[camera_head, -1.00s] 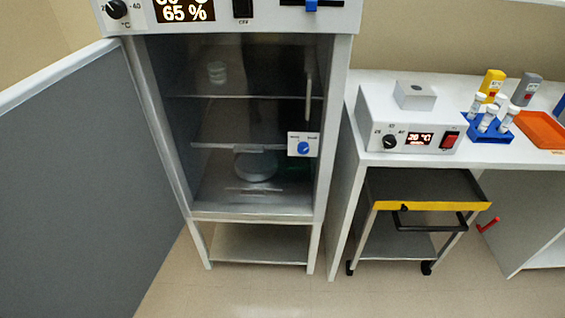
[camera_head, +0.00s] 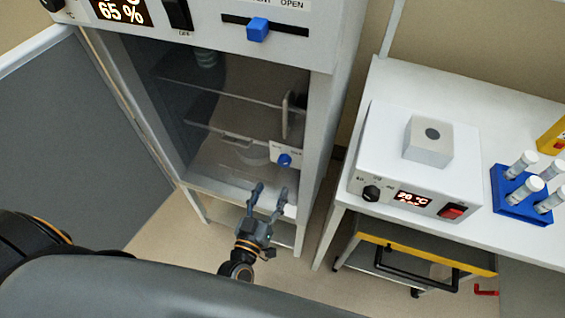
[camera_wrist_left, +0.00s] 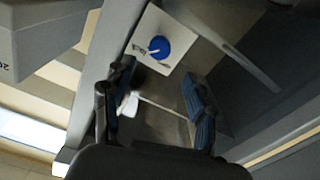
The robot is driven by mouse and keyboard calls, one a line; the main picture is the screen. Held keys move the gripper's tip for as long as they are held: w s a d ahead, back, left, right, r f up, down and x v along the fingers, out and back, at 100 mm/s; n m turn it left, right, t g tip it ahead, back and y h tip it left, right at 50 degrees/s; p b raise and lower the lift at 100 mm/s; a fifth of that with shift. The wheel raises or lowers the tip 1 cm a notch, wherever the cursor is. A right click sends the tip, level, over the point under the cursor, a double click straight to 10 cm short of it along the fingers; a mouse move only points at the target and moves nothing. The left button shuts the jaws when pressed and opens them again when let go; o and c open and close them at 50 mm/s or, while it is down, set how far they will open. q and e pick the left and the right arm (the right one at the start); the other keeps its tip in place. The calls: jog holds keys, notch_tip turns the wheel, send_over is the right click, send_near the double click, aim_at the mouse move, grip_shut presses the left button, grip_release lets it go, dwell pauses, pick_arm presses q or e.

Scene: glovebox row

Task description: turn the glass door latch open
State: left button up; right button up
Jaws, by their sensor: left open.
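The glass door latch (camera_head: 284,160) is a blue knob on a small white plate, on the right side of the cabinet's inner glass door (camera_head: 225,125). In the left wrist view the blue latch knob (camera_wrist_left: 158,47) shows beyond the fingers, with a pale line across it. My left gripper (camera_head: 268,192) is open and empty, in front of and a little below the latch in the head view. It is apart from the latch. In the wrist view its two fingers (camera_wrist_left: 160,95) stand wide apart. My right gripper is not in view.
The cabinet's grey outer door (camera_head: 75,130) stands open at the left. A vertical handle (camera_head: 286,115) is on the glass door above the latch.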

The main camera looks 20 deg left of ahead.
aim_at(283, 164)
pick_arm(q)
jog(key=w, duration=0.8)
jog(key=shift+w+d+p, duration=0.1)
jog(key=shift+d+p, duration=0.05)
jog(key=shift+p, duration=0.25)
jog(key=shift+w, duration=0.6)
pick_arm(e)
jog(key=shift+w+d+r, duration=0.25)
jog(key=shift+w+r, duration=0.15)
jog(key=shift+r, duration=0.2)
pick_arm(q)
jog(key=c, duration=1.1)
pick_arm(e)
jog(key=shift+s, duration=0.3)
